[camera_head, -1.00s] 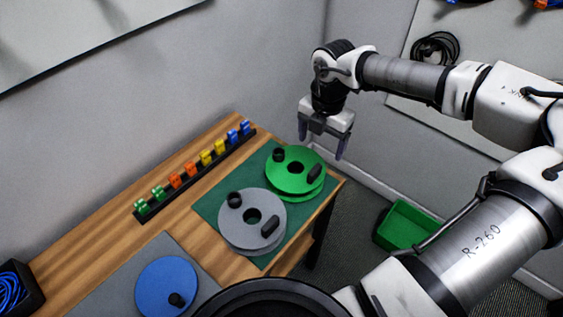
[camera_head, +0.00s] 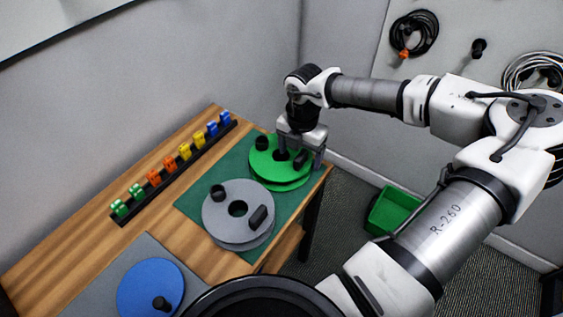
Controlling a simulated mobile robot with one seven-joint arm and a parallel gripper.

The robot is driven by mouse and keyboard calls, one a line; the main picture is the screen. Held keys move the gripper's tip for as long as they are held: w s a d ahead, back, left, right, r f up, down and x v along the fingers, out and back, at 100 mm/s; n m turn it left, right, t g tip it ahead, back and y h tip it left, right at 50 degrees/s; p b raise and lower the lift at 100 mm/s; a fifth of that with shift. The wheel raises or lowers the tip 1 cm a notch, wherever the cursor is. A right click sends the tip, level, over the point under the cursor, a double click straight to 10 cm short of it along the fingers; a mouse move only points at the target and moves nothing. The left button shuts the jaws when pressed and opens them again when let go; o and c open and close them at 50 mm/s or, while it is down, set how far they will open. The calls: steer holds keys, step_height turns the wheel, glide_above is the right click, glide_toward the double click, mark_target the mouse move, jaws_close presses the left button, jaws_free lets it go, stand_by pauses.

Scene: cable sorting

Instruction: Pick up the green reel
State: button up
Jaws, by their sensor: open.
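The green reel (camera_head: 268,169) lies flat on the green mat (camera_head: 195,205) at the far right corner of the wooden table. It has a round disc, a dark knob at its left and a dark grip (camera_head: 301,159) at its right. My gripper (camera_head: 301,158) is open and points down over the right side of the reel. Its fingers straddle the dark grip in the picture; one finger hides part of the reel's centre. I cannot tell whether the fingers touch it.
A grey reel (camera_head: 222,222) lies next to the green one, nearer the camera. A blue reel (camera_head: 145,282) is on a grey mat at the front. A rack of coloured clips (camera_head: 170,178) runs along the wall side. A green bin (camera_head: 393,212) stands on the floor.

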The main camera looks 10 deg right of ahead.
step_height(320, 180, down, 3)
steer(key=shift+a+f+b, duration=0.1)
steer(key=shift+b, duration=0.3)
steer(key=c, duration=1.2)
steer(key=shift+r, duration=0.2)
